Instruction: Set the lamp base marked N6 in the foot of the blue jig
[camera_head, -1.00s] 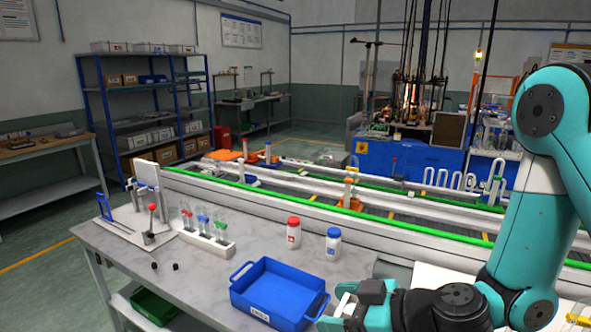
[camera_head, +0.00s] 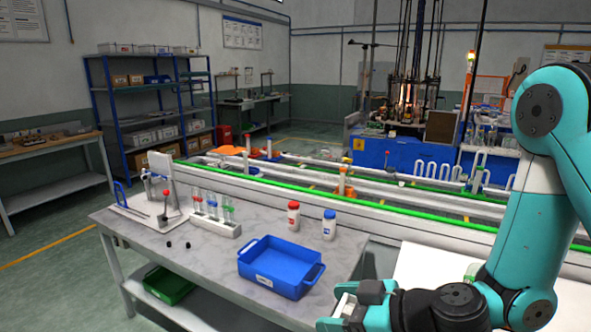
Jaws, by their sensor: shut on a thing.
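A blue upright frame (camera_head: 121,194), which looks like the blue jig, stands at the left end of the grey bench. Its foot is too small to make out. Two small black pieces (camera_head: 168,244) lie on the bench in front of it; no N6 mark can be read on them. My gripper (camera_head: 345,300) is at the bottom of the view, right of the bench and far from the blue frame. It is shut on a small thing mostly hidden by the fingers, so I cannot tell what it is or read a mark.
A blue tray (camera_head: 253,266) is at the bench's right front. A red-capped bottle (camera_head: 293,216) and blue-capped bottle (camera_head: 329,226) stand behind it. A white rack (camera_head: 216,226) holds several tubes. A stand with a red knob (camera_head: 165,205) is beside the blue frame.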

